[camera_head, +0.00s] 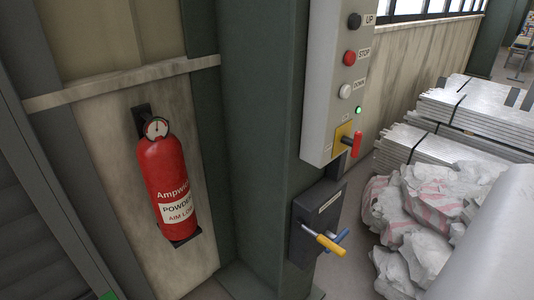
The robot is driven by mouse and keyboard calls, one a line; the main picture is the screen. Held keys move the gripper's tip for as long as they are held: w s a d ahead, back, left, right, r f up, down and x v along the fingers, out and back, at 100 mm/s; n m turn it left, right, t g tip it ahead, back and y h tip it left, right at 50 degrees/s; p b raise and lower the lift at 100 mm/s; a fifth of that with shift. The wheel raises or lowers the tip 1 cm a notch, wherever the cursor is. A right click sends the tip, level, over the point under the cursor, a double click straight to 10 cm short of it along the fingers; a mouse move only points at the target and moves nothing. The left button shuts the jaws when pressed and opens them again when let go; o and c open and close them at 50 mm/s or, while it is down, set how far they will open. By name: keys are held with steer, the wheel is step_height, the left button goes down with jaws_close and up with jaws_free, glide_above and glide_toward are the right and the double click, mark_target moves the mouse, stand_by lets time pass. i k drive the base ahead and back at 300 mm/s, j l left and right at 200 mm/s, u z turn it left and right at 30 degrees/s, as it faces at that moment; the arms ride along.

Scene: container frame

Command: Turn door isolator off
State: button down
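The door isolator, a red handle (356,145) on a yellow plate (343,138), sits at the bottom of a pale grey control box (321,120). The handle sticks out to the right of the plate and looks roughly upright. A green light (358,111) glows just above it. I cannot read any on or off marking. My gripper does not show in this view, so I cannot tell where it is relative to the handle.
Above are UP (354,20), STOP (349,58) and DOWN (345,91) buttons. A dark box (304,228) with yellow and blue handles is below. A red extinguisher (170,185) hangs left. Filled sacks (415,225) and stacked sheets (470,115) stand right.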

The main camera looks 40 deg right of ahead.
mark_target(355, 144)
steer(key=z, duration=1.6)
steer(key=k+l, duration=0.15)
steer(key=l, duration=0.15)
steer(key=i+j, duration=0.15)
steer(key=j, duration=0.15)
